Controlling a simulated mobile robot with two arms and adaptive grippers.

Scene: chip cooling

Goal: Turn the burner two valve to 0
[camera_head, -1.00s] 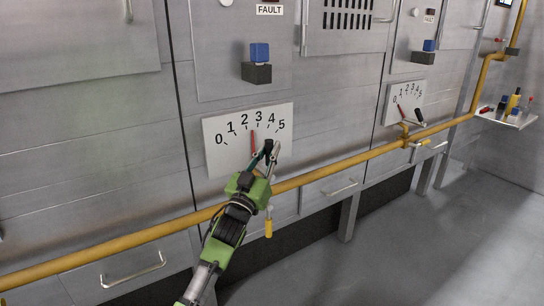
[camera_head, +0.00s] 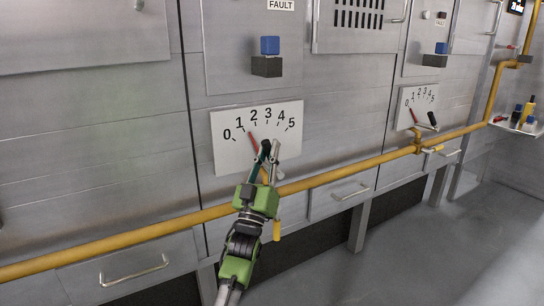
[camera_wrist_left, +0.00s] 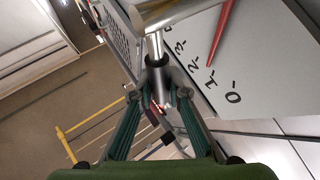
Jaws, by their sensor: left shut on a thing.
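A white dial plate (camera_head: 230,156) with numbers 0 to 5 is on the metal wall in the middle of the head view. Its red needle (camera_head: 253,141) points between 1 and 2; the needle also shows in the left wrist view (camera_wrist_left: 221,34). My left gripper (camera_head: 268,155) is in front of the dial's lower part, shut on the valve handle (camera_wrist_left: 159,48), a metal bar with a black grip. The fingers partly hide the dial's centre. A similar dial (camera_head: 419,98) with a black-ended handle (camera_head: 433,120) is farther right. No burner numbers are readable. My right gripper is out of view.
A yellow pipe (camera_head: 340,173) runs along the wall just below the dial, with a yellow-handled lever (camera_head: 277,231) hanging under it. A blue block on a black box (camera_head: 267,66) is above the dial. Drawers with handles are below. The floor at right (camera_head: 420,245) is clear.

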